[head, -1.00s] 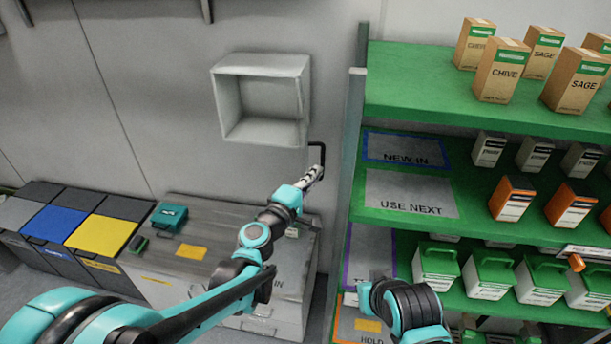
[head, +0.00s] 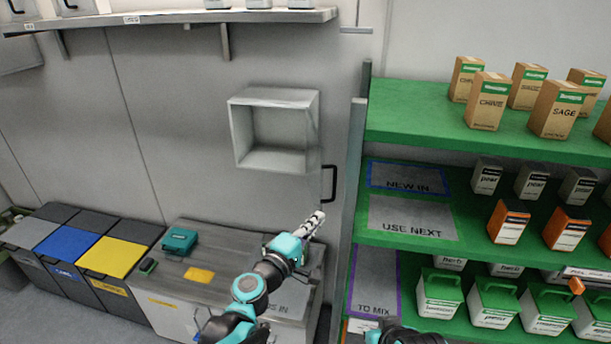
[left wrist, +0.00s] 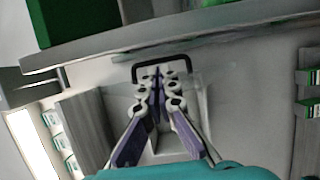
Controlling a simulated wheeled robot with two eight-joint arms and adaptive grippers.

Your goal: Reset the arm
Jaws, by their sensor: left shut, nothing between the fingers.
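My left gripper (head: 314,222) is shut and empty, raised in front of the wall at the left end of the green shelf rack. In the left wrist view its fingers (left wrist: 160,78) are together, with nothing between them. A black handle (left wrist: 162,68) shows behind the fingertips there; I cannot tell if they touch it. Part of my right arm (head: 400,334) shows at the bottom edge of the head view, and its gripper is out of sight.
The green rack (head: 440,120) holds boxes and cartons on the right. A white open box (head: 240,135) is on the wall. A grey cabinet (head: 225,242) with a teal case (head: 180,240) stands below, beside several lidded bins (head: 115,258). A wall shelf (head: 180,20) runs overhead.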

